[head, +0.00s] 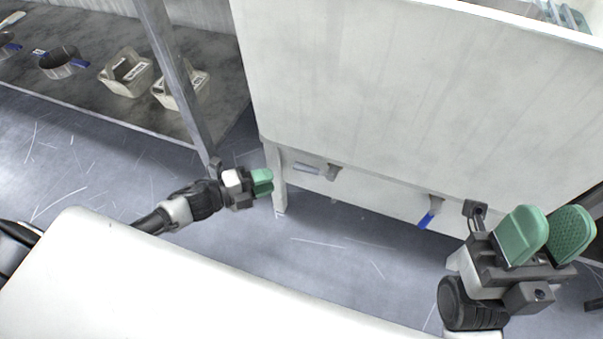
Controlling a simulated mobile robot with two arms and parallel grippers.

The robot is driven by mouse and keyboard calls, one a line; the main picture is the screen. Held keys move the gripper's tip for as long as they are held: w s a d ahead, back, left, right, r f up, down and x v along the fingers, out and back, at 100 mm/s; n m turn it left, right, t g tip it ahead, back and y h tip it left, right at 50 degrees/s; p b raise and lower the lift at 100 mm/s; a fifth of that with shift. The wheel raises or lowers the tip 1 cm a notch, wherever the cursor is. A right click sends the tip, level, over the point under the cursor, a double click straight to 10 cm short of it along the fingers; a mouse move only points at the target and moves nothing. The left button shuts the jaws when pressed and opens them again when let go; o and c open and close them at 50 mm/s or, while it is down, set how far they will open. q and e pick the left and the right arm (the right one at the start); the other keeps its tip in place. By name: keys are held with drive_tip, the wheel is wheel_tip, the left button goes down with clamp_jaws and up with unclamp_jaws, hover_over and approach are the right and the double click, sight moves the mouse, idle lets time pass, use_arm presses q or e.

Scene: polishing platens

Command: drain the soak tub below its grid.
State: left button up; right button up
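The soak tub (400,90) is a large white box filling the upper middle and right. Under its lower edge are two drain valves. The left valve (331,172) has a lever (307,168) lying sideways to the left. The right valve (436,203) has a blue lever (428,218) slanting down. My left gripper (263,182) is beside the tub's front leg, left of the left valve; its green fingers are small here and their gap is unclear. My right gripper (549,236) is open and empty, right of the right valve. The tub's grid is not clearly visible.
A metal post (172,75) stands between shelf and tub. Green items (566,15) show inside the tub. The floor (330,255) before it is clear.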

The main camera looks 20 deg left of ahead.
sight(312, 170)
use_arm(q)
drive_tip(key=b+x, duration=0.2)
drive_tip(key=x, duration=0.8)
drive_tip(key=shift+b, duration=0.35)
drive_tip(key=shift+a, duration=0.1)
clamp_jaws()
